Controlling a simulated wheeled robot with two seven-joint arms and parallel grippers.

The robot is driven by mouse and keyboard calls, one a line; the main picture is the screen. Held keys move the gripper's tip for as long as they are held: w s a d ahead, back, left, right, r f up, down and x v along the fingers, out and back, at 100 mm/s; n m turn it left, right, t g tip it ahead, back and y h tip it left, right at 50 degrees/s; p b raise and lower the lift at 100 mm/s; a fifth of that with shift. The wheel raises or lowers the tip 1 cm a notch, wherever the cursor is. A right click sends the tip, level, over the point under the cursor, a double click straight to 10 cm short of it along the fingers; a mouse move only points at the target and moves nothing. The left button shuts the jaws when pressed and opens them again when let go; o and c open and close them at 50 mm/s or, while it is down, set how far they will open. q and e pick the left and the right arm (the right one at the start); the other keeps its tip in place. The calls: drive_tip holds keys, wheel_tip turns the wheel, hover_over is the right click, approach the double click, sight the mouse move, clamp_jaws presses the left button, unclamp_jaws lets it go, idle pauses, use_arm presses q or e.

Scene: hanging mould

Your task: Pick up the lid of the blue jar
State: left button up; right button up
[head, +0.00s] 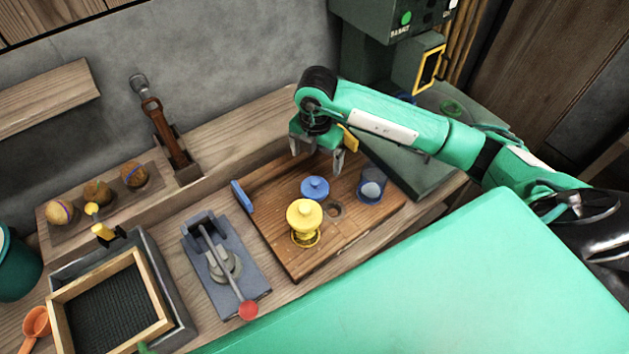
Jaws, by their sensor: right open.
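The blue lid (315,188), round with a small knob on top, lies on the wooden board (285,258) in the middle of the bench. The blue jar (372,186), clear with a blue tint, stands to its right with its top uncovered. My right gripper (317,163) points down above and slightly behind the lid, its two fingers apart and empty. It appears not to touch the lid. My left gripper is not in view.
A blue-grey press with a red-knobbed lever (247,309) stands left of the board. A wooden-framed tray (155,332) is further left. A small blue piece (242,195) stands at the board's left edge. A green machine (375,45) stands behind my right arm.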

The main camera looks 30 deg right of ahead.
hover_over(315, 181)
wheel_tip(315, 181, down, 4)
drive_tip(key=shift+d+f, duration=0.15)
drive_tip(key=shift+f, duration=0.25)
wheel_tip(315, 181, down, 3)
drive_tip(key=shift+r+p, duration=0.1)
drive_tip(key=shift+p, duration=0.7)
drive_tip(key=shift+a+f, duration=0.2)
drive_tip(key=shift+f, duration=1.05)
drive_tip(key=c, duration=0.9)
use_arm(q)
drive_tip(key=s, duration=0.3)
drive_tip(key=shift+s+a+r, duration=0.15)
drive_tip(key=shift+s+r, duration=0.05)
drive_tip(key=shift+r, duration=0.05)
use_arm(e)
drive_tip(key=shift+c, duration=0.3)
